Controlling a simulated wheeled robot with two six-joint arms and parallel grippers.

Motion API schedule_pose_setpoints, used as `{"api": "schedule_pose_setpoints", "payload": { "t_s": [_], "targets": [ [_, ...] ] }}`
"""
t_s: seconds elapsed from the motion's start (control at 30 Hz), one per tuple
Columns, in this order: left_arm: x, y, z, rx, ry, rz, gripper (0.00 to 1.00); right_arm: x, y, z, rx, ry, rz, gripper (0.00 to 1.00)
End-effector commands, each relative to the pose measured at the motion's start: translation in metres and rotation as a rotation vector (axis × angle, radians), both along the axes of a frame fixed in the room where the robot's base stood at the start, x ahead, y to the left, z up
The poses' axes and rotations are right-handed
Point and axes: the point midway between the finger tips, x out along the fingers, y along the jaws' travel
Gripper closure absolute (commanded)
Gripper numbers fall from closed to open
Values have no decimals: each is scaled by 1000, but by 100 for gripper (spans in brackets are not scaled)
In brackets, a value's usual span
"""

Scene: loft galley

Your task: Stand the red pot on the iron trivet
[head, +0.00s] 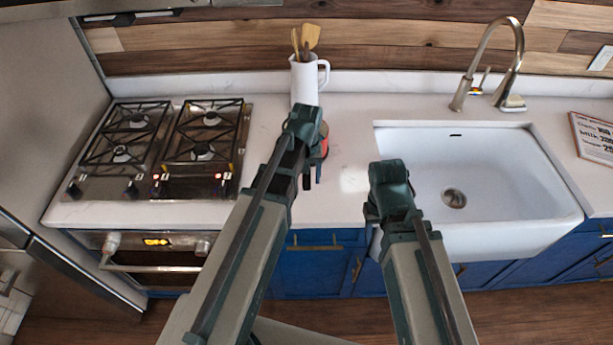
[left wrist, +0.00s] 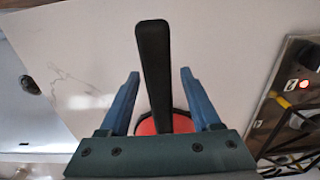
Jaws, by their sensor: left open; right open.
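The red pot (head: 324,143) stands on the white counter between the hob and the sink, mostly hidden behind my left arm in the head view. In the left wrist view the red pot (left wrist: 148,126) shows partly, behind the gripper body, with its black handle (left wrist: 153,60) pointing up the picture. My left gripper (head: 312,177) is open. In the left wrist view its blue fingers (left wrist: 160,78) lie on either side of the handle, with gaps on both sides. My right gripper (head: 370,214) is open and empty near the sink's front left corner. I cannot make out an iron trivet.
A gas hob (head: 160,150) with black grates is at the left. A white jug (head: 304,80) with wooden utensils stands behind the pot. The white sink (head: 500,180) with a tall tap (head: 510,75) is at the right. Counter beside the hob looks clear.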

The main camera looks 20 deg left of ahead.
Motion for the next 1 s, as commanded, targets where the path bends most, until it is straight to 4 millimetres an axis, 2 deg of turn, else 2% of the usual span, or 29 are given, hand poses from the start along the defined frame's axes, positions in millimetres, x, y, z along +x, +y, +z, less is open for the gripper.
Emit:
{"api": "schedule_pose_setpoints", "payload": {
  "t_s": [0.27,0.8,1.0],
  "targets": [
    [0,0,29,0,-1,0,36,0,0,29,0,0,1,50],
    [-1,0,110,0,-1,0,36,0,0,110,3,0,-13,50],
    [-2,-1,133,1,-2,0,36,0,0,133,2,1,-12,50]
  ]
}}
